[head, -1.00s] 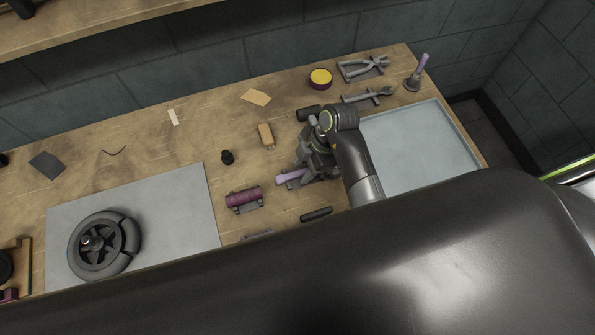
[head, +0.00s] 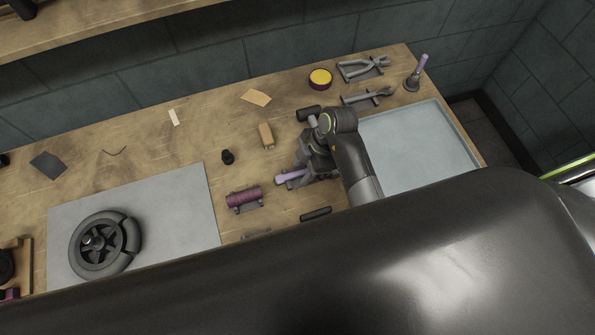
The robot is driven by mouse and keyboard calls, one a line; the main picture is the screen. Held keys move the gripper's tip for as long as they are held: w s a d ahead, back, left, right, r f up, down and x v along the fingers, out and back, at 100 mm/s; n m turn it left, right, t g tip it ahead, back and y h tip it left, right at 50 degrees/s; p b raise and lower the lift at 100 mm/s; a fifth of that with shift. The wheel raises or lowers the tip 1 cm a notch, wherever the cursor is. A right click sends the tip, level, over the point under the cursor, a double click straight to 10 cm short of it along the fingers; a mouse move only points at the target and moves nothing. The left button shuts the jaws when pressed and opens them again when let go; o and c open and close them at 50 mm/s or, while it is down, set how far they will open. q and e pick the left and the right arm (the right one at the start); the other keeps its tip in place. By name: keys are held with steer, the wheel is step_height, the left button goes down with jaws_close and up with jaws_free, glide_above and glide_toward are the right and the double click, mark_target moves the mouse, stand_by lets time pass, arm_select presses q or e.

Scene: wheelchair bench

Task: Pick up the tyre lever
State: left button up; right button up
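A lever-like tool with a light purple end (head: 290,177), which looks like the tyre lever, lies on the bench in a small grey holder. Its other end is hidden under my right gripper (head: 302,166). The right gripper points down at the tool, close over it. Its fingertips are small and partly hidden, so I cannot tell whether they are open, shut or touching the tool. My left gripper is not in view.
A purple roll (head: 243,198) lies left of the gripper, and a dark bar (head: 316,214) lies in front. A tan block (head: 266,136) and black knob (head: 228,157) stand nearby. A blue-grey tray (head: 425,140) is right. A wheel (head: 83,262) lies on a grey mat (head: 185,215).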

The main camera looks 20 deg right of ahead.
jaws_close()
stand_by(0.3)
steer(key=shift+r+b, duration=0.15)
steer(key=shift+b, duration=0.25)
step_height(320, 180, up, 9)
steer(key=p, duration=0.2)
step_height(320, 180, up, 9)
steer(key=p, duration=0.8)
glide_above(304, 171)
step_height(304, 171, down, 8)
steer(key=b, duration=0.7)
steer(key=shift+b, duration=0.3)
steer(key=shift+r, duration=0.1)
